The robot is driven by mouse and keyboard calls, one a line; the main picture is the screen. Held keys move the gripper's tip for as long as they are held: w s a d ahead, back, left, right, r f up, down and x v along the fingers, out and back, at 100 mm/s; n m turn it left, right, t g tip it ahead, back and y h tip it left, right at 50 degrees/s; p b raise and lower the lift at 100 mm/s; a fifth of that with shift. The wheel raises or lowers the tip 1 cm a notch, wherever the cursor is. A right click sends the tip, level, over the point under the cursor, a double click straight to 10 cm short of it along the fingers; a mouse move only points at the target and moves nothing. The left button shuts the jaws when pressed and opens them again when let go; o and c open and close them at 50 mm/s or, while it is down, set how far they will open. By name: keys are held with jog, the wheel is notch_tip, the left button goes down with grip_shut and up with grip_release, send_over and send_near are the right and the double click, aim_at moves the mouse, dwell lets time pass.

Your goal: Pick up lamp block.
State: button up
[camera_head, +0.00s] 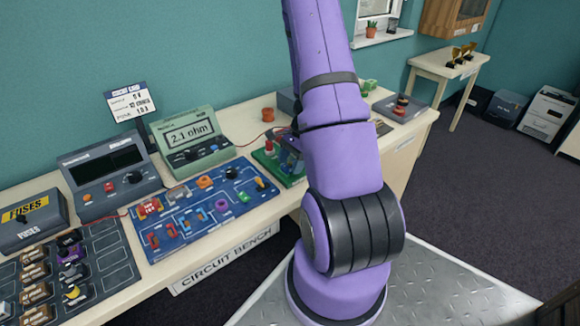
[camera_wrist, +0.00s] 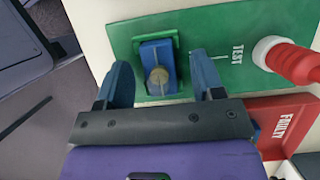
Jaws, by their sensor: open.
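In the wrist view a blue block with a round tan top (camera_wrist: 158,72), which may be the lamp block, sits in a green holder on the green TEST board (camera_wrist: 215,72). My gripper (camera_wrist: 160,62) is open, with one blue finger on each side of the block. The fingers look apart from the block; its lower end is close to the gripper body. In the head view the green board (camera_head: 268,163) is partly hidden by my arm, and the block cannot be made out there.
A red ribbed post (camera_wrist: 292,62) stands right of the block. A red FAULTY tray (camera_wrist: 288,118) lies beside the board. In the head view a blue circuit board (camera_head: 160,240) with several blocks and a green meter (camera_head: 190,137) stand on the bench to the left.

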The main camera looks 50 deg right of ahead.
jog(key=c, duration=1.1)
jog(key=shift+r, duration=0.1)
